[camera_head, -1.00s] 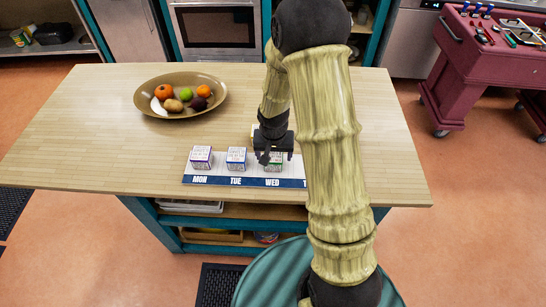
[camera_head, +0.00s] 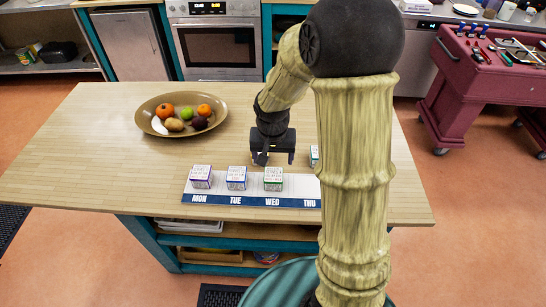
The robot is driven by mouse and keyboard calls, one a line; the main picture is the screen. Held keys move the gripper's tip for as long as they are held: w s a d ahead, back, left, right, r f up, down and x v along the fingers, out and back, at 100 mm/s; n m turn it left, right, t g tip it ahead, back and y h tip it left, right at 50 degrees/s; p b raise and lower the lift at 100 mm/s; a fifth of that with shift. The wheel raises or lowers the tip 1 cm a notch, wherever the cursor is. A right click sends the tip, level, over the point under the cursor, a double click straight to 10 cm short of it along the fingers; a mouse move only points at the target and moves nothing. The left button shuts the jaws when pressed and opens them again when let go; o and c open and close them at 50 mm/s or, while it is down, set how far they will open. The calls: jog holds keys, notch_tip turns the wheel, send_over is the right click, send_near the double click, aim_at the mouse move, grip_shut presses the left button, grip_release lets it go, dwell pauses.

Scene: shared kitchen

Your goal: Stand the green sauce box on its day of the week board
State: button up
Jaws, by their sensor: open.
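The day of the week board (camera_head: 256,201) lies along the table's front edge, with MON, TUE, WED and THU readable; my arm hides its right part. A box with green edges (camera_head: 273,179) stands upright on the board above WED. A box with purple edges (camera_head: 201,176) stands above MON and one with blue edges (camera_head: 236,178) above TUE. Another small box (camera_head: 314,155) stands behind the board, partly hidden by my arm. My gripper (camera_head: 273,160) is open and empty, above and behind the green box, apart from it.
A brown bowl (camera_head: 150,127) of fruit and vegetables sits at the table's back left. The left of the wooden table (camera_head: 90,160) is clear. A maroon tool cart (camera_head: 470,90) stands at the right, beyond the table.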

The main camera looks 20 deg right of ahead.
jog(key=s+r+n+t, duration=0.1)
jog(key=s+r+n, duration=0.2)
jog(key=s, duration=0.9)
jog(key=shift+s+d+r+n, duration=0.3)
jog(key=shift+r, duration=0.2)
